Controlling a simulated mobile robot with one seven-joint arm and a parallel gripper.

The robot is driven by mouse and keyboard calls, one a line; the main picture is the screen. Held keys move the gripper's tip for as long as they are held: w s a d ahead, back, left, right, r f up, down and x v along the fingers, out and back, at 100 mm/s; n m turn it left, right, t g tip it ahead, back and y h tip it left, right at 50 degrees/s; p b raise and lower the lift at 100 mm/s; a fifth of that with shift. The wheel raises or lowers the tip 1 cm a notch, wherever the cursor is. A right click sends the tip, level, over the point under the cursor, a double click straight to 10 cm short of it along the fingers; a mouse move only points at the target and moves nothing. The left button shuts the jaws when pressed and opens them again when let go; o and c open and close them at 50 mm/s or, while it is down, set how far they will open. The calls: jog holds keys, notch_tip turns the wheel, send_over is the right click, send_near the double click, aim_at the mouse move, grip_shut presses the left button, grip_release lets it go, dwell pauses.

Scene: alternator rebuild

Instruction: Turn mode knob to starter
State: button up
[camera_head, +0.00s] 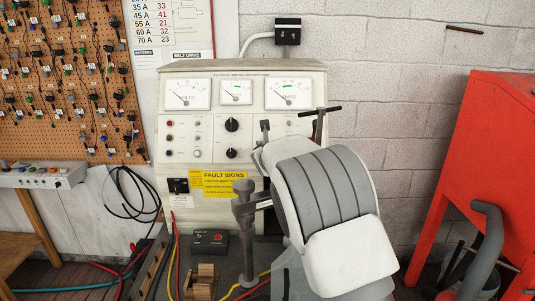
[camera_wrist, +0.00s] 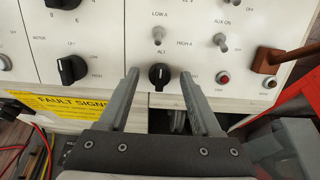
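A small black knob (camera_wrist: 159,76) sits low on the white tester panel (camera_wrist: 110,40) in the wrist view. The label ALT is printed above it, and its white pointer mark points up towards that label. My gripper (camera_wrist: 159,72) is open, with one grey finger on each side of the knob in the picture. Gaps show between the knob and both fingers, and I see no contact. In the head view my white and grey arm covers this part of the panel (camera_head: 200,78), so the knob is hidden there.
Another black knob (camera_wrist: 72,69) is left of my fingers. Toggle switches (camera_wrist: 158,35) sit above, and a red button (camera_wrist: 223,78) is to the right. A brown lever (camera_wrist: 268,60) sticks out at the right. A red cabinet (camera_head: 480,160) stands right of the bench.

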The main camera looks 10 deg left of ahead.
grip_shut()
jog(key=shift+m, duration=0.4)
jog(key=shift+m+g+h+b, duration=0.15)
jog(key=shift+m+h+b, duration=0.4)
jog(key=shift+m, duration=2.4)
jog(key=shift+m+g+h+b, duration=0.25)
jog(key=shift+m+b, duration=0.55)
jog(key=shift+m, duration=2.1)
jog(key=shift+m+g+h+b, duration=0.1)
jog(key=shift+m+h+b, duration=0.45)
jog(key=shift+m, duration=2.4)
jog(key=shift+r+m, duration=0.1)
jog(key=shift+m, duration=0.2)
